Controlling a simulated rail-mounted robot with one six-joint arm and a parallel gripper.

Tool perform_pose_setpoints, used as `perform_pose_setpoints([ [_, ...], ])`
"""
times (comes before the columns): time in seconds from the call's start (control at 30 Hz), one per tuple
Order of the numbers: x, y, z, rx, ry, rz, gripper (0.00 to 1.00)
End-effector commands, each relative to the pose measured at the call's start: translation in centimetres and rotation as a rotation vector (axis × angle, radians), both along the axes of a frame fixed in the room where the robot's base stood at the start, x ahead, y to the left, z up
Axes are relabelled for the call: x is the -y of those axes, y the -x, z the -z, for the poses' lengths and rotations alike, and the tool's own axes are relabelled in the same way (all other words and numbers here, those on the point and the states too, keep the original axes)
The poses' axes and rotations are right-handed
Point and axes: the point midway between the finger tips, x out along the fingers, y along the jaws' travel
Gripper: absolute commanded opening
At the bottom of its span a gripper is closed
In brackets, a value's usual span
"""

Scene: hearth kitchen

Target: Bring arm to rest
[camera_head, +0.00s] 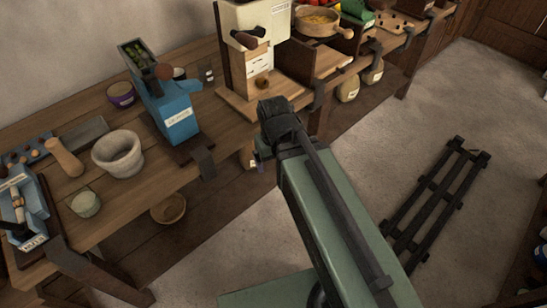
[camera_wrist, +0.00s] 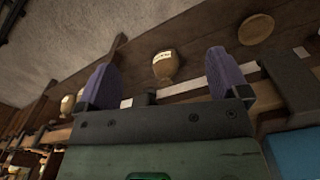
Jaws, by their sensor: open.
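My gripper (camera_wrist: 161,80) shows in the wrist view with its two purple fingers spread apart and nothing between them. Beyond the fingers is the underside of the bench with a tan labelled jar (camera_wrist: 165,66) on a lower shelf.
A wooden bench (camera_head: 140,85) runs along the wall. It carries a blue machine (camera_head: 178,112), a pale mortar (camera_head: 118,154), a wooden stand with a cream box (camera_head: 258,62) and a pan (camera_head: 318,22). A dark rail frame (camera_head: 437,197) lies on the open floor at right.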

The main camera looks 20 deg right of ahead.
Motion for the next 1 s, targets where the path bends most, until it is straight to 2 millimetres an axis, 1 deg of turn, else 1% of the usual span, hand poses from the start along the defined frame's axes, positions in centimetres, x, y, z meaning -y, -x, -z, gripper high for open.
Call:
perform_pose_setpoints([
  [0.03, 0.9, 0.3, 0.0, -0.008, -0.024, 0.066, 0.93],
  [0.1, 1.2, 0.5, 0.0, -0.015, -0.042, 0.113, 0.93],
  [0.3, 1.2, 0.4, 0.0, -0.015, -0.042, 0.115, 0.93],
  [0.37, 1.2, 0.4, -0.4, -0.015, -0.041, 0.114, 0.93],
  [0.47, 1.2, 0.4, -3.3, -0.014, -0.040, 0.113, 0.93],
  [0.6, 1.2, 0.4, -9.5, -0.014, -0.039, 0.111, 0.93],
  [0.67, 1.2, 0.4, -11.4, -0.014, -0.039, 0.111, 0.93],
  [0.7, 1.2, 0.4, -11.9, -0.014, -0.039, 0.111, 0.93],
  [0.73, 1.2, 0.4, -12.0, -0.014, -0.039, 0.111, 0.93],
  [1.0, 1.2, 0.4, -11.8, -0.014, -0.039, 0.111, 0.93],
])
